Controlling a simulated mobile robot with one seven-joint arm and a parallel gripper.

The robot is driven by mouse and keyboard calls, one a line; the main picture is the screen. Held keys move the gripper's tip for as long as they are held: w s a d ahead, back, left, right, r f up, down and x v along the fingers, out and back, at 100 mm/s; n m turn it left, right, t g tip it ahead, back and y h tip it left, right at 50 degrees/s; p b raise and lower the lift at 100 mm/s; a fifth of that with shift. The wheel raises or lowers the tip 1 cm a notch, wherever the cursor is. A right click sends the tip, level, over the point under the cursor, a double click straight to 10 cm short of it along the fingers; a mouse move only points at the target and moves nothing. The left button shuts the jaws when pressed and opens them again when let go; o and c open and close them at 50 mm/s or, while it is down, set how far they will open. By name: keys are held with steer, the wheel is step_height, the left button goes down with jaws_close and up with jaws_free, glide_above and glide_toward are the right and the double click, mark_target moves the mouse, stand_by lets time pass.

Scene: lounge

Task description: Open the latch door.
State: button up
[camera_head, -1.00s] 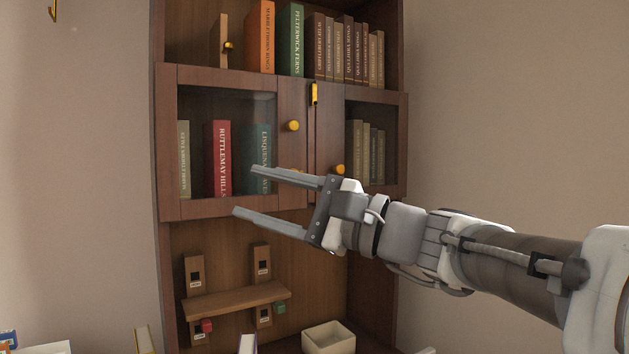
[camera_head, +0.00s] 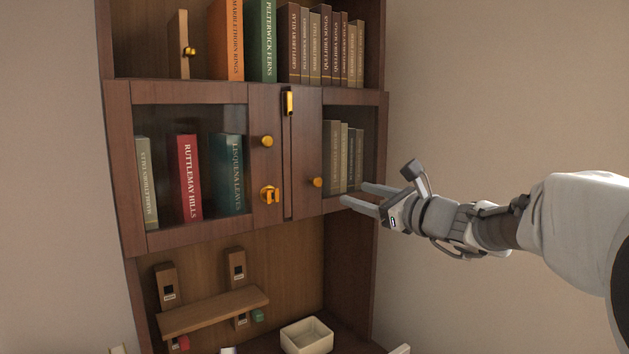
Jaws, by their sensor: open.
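The left glass cabinet door (camera_head: 193,236) is closed, with a round brass knob (camera_head: 267,141) on its right stile and a brass latch (camera_head: 269,194) below the knob. The right glass door (camera_head: 308,150) is also closed and has its own knob (camera_head: 317,182). A vertical brass piece (camera_head: 289,103) sits at the top where the doors meet. My gripper (camera_head: 354,194) is open and empty, its fingers pointing left in front of the right door's lower right part. It is to the right of the latch and both knobs, apart from them.
Books stand behind the glass and on the open upper shelf, including an orange book (camera_head: 225,40). Below are a small wooden shelf (camera_head: 213,311) and a cream box (camera_head: 306,336). The space in front of the left door looks clear.

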mark_target(319, 182)
steer(key=p+x, duration=0.1)
steer(key=x, duration=1.2)
steer(key=shift+p, duration=0.4)
jaws_close()
stand_by(0.7)
